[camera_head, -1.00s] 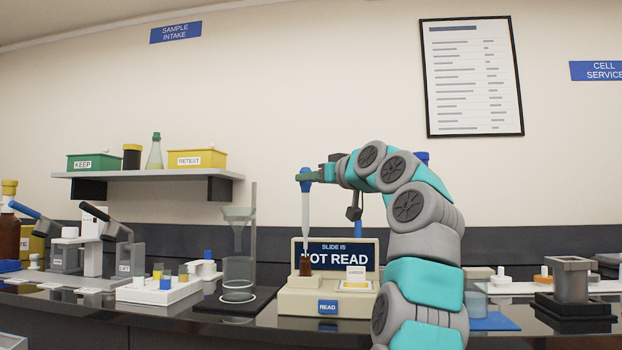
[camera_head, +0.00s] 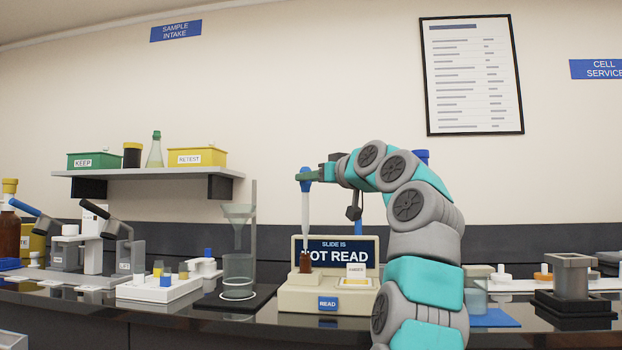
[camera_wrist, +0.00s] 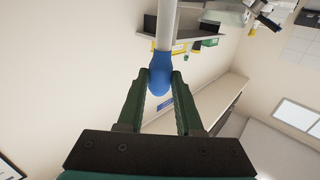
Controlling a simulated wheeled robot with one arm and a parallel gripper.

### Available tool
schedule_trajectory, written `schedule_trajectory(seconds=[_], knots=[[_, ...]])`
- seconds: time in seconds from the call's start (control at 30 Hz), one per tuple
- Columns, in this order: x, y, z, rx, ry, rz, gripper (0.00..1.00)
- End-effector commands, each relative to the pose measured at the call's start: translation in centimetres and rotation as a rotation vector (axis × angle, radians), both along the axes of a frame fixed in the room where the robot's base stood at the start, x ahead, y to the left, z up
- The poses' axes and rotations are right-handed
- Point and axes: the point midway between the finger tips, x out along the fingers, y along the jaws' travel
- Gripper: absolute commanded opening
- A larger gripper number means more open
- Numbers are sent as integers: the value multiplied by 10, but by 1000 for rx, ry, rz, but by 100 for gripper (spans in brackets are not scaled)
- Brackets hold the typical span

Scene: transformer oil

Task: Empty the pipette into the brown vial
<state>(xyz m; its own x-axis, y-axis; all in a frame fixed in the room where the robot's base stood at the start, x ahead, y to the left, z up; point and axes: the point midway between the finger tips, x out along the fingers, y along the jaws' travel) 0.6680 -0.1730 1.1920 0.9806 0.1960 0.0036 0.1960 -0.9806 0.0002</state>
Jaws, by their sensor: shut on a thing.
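The pipette (camera_head: 305,215) has a blue bulb and a long pale stem. It hangs about upright with its tip down at the mouth of the brown vial (camera_head: 306,264). I cannot tell whether the tip is inside the vial or just at its opening. The brown vial stands on the left of the cream slide reader. My gripper (camera_head: 306,176) is shut on the pipette at the blue bulb, high above the vial. In the wrist view, the green fingers of my gripper (camera_wrist: 161,90) sit on either side of the blue bulb (camera_wrist: 161,75).
The slide reader (camera_head: 300,300) shows "SLIDE IS NOT READ" and has a blue READ button (camera_head: 328,303). A funnel stand with a beaker (camera_head: 238,278) is to its left, beside a white rack (camera_head: 158,291). A shelf (camera_head: 150,174) with bins is behind.

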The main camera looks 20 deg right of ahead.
Motion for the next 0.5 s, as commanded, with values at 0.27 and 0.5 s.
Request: schedule_trajectory(seconds=[0.27, 0.5], knots=[[0, 0, 0, 0, 0, 0, 0], [0, 0, -2, 1, 1, 0, 0]])
